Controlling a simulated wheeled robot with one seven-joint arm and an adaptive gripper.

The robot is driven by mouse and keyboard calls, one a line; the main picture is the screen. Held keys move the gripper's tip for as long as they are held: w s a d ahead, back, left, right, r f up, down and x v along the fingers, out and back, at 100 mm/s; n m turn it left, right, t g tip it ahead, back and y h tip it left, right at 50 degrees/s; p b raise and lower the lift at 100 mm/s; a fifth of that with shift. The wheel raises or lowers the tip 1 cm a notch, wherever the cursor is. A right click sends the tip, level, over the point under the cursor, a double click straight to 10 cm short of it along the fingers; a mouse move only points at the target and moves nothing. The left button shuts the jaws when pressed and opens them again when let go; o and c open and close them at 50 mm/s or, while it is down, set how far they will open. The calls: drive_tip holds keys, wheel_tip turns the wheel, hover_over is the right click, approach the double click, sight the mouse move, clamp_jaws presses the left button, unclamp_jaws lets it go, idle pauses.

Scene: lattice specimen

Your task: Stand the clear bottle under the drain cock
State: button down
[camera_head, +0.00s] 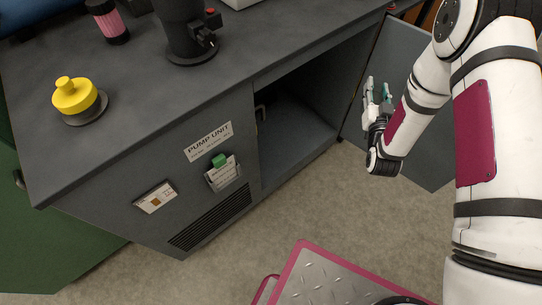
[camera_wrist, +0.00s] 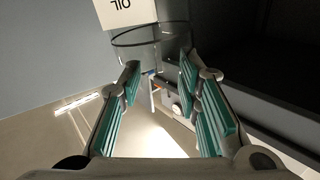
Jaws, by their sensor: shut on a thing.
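My gripper (camera_head: 378,95) is between the cabinet opening and its open door in the head view. In the wrist view my gripper (camera_wrist: 160,72) has its green-padded fingers apart on either side of a clear bottle (camera_wrist: 150,40), and is shut on it. The bottle is a see-through cylinder with a dark rim line. Its white label (camera_wrist: 127,12) reads OIL, upside down in this view. The bottle is hard to make out in the head view. I cannot pick out the drain cock for certain; the cabinet's inside is dark and mostly hidden.
The pump unit cabinet (camera_head: 210,150) stands open under the dark bench top (camera_head: 140,70). Its door (camera_head: 415,150) swings out at right, close to my gripper. The bench bears a yellow-capped container (camera_head: 74,95) and a black cylinder (camera_head: 184,28). Floor (camera_head: 300,205) before the cabinet is clear.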

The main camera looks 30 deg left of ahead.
drive_tip(key=a+f+n+g+y+b, duration=0.25)
drive_tip(key=a+f+y+b, duration=0.25)
drive_tip(key=a+f+b, duration=1)
drive_tip(key=s+a+f+n+g+y+b, duration=0.1)
drive_tip(key=s+a+f+y+b, duration=0.2)
drive_tip(key=a+f, duration=0.6)
drive_tip(key=s+a+f+n+g+b, duration=0.2)
drive_tip(key=s+a+f, duration=0.2)
drive_tip(key=a+f, duration=0.55)
wheel_tip(320, 180, down, 10)
drive_tip(key=b, duration=0.5)
drive_tip(key=shift+r, duration=0.2)
drive_tip(key=shift+a+m, duration=0.1)
drive_tip(key=shift+m, duration=0.15)
drive_tip(key=c, duration=1.2)
unclamp_jaws()
drive_tip(key=shift+f, duration=0.1)
